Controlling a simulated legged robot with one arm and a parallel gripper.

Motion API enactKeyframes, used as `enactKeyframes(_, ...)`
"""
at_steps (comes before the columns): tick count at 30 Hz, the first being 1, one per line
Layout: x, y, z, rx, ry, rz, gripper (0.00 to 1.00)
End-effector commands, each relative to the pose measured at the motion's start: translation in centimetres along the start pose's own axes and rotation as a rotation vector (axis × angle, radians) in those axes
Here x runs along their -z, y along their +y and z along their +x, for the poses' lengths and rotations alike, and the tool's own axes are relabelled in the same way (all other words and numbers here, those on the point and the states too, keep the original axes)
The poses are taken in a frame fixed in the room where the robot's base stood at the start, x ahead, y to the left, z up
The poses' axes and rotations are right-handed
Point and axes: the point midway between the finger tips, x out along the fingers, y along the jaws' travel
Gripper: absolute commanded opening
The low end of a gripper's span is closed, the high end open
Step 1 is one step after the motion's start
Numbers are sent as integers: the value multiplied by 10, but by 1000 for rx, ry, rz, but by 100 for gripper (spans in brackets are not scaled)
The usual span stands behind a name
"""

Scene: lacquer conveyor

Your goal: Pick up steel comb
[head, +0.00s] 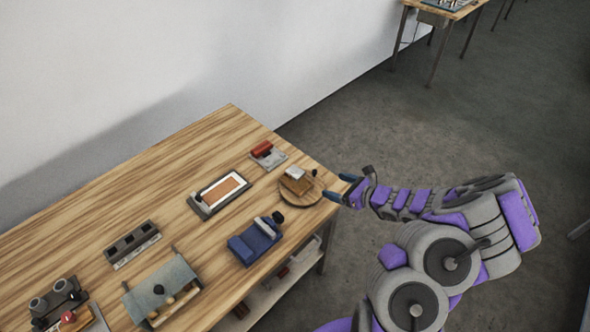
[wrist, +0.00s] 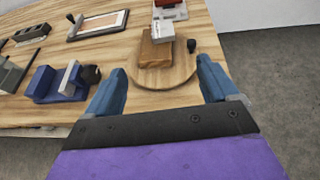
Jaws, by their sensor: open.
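A small pale metallic piece (head: 296,173), which may be the steel comb, sits at a brown wooden block (head: 299,186) on a round wooden board (head: 286,197) near the table's right end. In the wrist view the pale piece (wrist: 163,31) shows at the far end of the block (wrist: 156,55). I cannot make out teeth on it. My gripper (head: 340,187) is open and empty, just right of the round board. In the wrist view its blue fingers (wrist: 163,74) are spread, with the board's near edge (wrist: 165,84) between them in the picture, short of the block.
A dark knob (wrist: 191,45) stands right of the block. A red-topped grey item (head: 267,154) is behind the board. A framed tray (head: 196,205) and a blue device (head: 255,241) are to the left. Bare wood separates them; open floor lies right of the table.

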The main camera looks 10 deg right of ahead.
Motion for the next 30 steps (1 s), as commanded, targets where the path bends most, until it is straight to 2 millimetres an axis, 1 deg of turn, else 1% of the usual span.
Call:
enactKeyframes(2, -2, -1, 2, 4, 10, -1, 87)
enactKeyframes(5, -1, 0, 13, 3, 15, -2, 87)
enactKeyframes(21, 2, 0, 97, 1, 15, -2, 87)
enactKeyframes(24, 2, 0, 110, 1, 14, -1, 87)
enactKeyframes(27, 1, -1, 118, 3, 13, -2, 87)
enactKeyframes(30, 1, -2, 122, 4, 12, -3, 87)
